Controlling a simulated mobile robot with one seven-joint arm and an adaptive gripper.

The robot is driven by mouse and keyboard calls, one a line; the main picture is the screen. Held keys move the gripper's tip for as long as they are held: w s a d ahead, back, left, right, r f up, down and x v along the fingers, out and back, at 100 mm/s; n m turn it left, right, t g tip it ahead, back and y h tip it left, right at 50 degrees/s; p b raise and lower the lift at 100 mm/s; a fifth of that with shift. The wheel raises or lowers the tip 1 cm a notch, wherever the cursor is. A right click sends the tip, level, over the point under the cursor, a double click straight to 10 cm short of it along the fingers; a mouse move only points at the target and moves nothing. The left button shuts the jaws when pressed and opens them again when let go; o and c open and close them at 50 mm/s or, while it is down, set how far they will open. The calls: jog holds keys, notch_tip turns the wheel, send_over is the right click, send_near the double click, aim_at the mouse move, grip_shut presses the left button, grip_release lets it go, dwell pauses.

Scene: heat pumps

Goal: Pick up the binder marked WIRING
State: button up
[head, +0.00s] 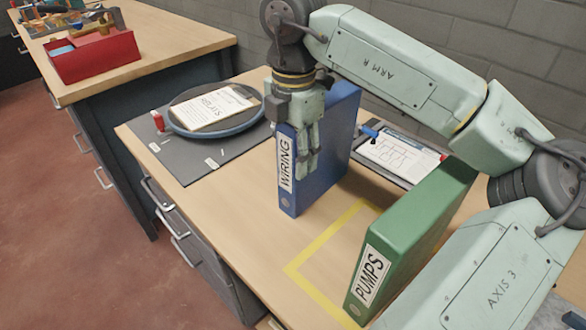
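The blue binder marked WIRING (340,135) stands upright on the workbench (245,225), with its white spine label facing the front left. My gripper (308,172) points down in front of the binder's broad side, close to the spine, and covers part of that side and the label's edge. Its fingers look close together. I cannot tell whether they touch the binder or whether any part is hidden behind it.
A green binder marked PUMPS (410,245) stands to the right, beside yellow tape (315,285) on the bench. A clipboard (402,153) lies behind. At left, a round dish (178,123) holds a paper on a dark mat (207,155). A red toolbox (95,57) sits on another bench.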

grip_shut()
jog(key=shift+r, duration=0.2)
dwell(0.5)
